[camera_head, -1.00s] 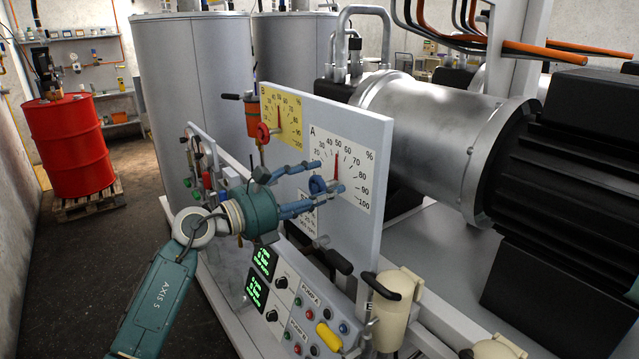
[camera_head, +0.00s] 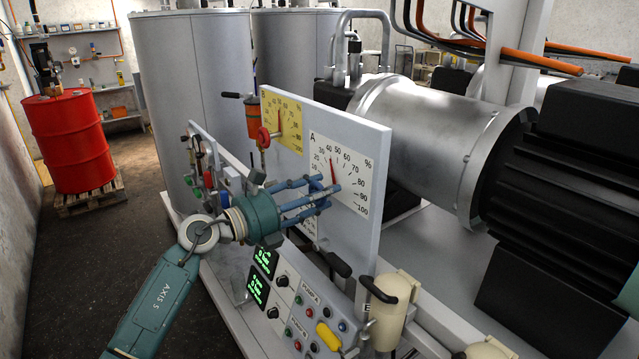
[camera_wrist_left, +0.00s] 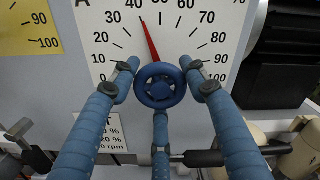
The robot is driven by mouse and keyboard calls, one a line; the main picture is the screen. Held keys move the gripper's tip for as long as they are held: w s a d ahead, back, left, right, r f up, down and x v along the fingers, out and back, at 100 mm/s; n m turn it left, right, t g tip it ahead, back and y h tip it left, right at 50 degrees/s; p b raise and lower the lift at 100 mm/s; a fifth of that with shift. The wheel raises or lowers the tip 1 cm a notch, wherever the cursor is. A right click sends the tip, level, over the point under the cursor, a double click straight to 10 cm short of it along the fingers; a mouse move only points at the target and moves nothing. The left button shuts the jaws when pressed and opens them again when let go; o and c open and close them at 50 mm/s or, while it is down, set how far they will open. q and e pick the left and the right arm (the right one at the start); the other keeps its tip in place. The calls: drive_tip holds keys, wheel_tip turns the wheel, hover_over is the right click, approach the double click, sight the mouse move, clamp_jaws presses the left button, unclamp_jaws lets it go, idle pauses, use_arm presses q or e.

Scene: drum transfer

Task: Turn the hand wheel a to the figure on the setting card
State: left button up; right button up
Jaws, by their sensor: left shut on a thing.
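The blue hand wheel a (camera_wrist_left: 160,86) sits below the red pointer of dial A (camera_wrist_left: 98,68), on the upright panel. My left gripper (camera_head: 325,192) is closed around this wheel, its blue fingers at the rim; in the head view they mostly hide it. In the left wrist view the red pointer (camera_wrist_left: 150,40) stands at about 40 on the percent scale. A white card (camera_wrist_left: 98,132) with small print is at the lower left of the dial; my finger covers part of it, and its figures are not clearly readable. My right gripper is not in view.
A yellow dial (camera_head: 290,115) with a red wheel (camera_head: 264,137) is to the left on the same panel. Black-handled parts (camera_head: 340,265) stick out below the dial. A control box with buttons (camera_head: 300,310) and a cream canister (camera_head: 390,310) stand in front.

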use_arm(q)
drive_tip(key=shift+r, duration=0.1)
drive_tip(key=o, duration=1.2)
drive_tip(key=shift+c, duration=0.2)
drive_tip(key=shift+a, duration=0.1)
drive_tip(key=shift+s+a, duration=0.15)
drive_tip(key=shift+a, duration=0.05)
drive_tip(key=v, duration=1.1)
drive_tip(key=shift+s+a, duration=0.1)
drive_tip(key=shift+a, duration=0.05)
